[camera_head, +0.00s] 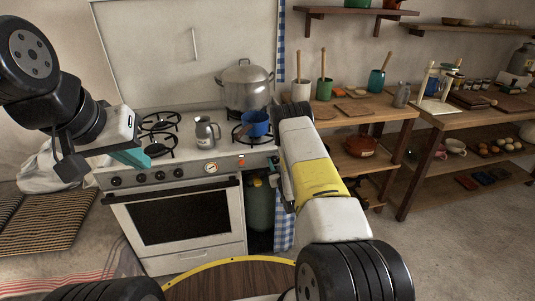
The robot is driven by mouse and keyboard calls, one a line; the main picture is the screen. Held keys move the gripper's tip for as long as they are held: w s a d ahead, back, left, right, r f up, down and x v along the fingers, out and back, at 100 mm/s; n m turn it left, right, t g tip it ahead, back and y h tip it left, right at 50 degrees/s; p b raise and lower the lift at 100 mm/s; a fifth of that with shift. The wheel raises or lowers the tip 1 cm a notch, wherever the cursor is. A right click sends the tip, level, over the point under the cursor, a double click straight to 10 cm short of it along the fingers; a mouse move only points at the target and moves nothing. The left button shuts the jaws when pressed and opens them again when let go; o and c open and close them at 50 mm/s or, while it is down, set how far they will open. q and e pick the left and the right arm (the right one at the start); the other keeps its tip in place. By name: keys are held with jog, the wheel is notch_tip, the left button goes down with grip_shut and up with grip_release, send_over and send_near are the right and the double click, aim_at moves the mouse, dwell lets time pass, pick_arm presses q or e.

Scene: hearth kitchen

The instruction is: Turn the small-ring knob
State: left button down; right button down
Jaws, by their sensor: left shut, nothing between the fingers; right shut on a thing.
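The white stove (188,216) stands at left centre with a grey front panel. Several dark knobs, among them one at the left (115,181) and one further right (178,172), sit in a row on that panel. I cannot tell by look which one is the small-ring knob. My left gripper (134,158) has teal fingers, shut and empty, in front of the stove top's left side and above the left knobs. My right arm (318,178) reaches up past the stove's right edge. Its gripper is hidden behind the arm, and so is whatever it touches.
A grey jug (206,133), a blue pan (255,124) and a large lidded steel pot (245,88) stand on the stove. A dial (210,168) and a red switch (241,162) are on the panel.

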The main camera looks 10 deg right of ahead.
jog(key=n, duration=0.4)
jog(key=shift+a+n, duration=0.1)
jog(key=shift+n, duration=0.2)
jog(key=shift+f+n, duration=0.1)
jog(key=shift+n, duration=2.2)
jog(key=c, duration=0.9)
grip_release()
jog(key=shift+c, duration=0.2)
jog(key=s, duration=0.7)
jog(key=shift+s, duration=0.4)
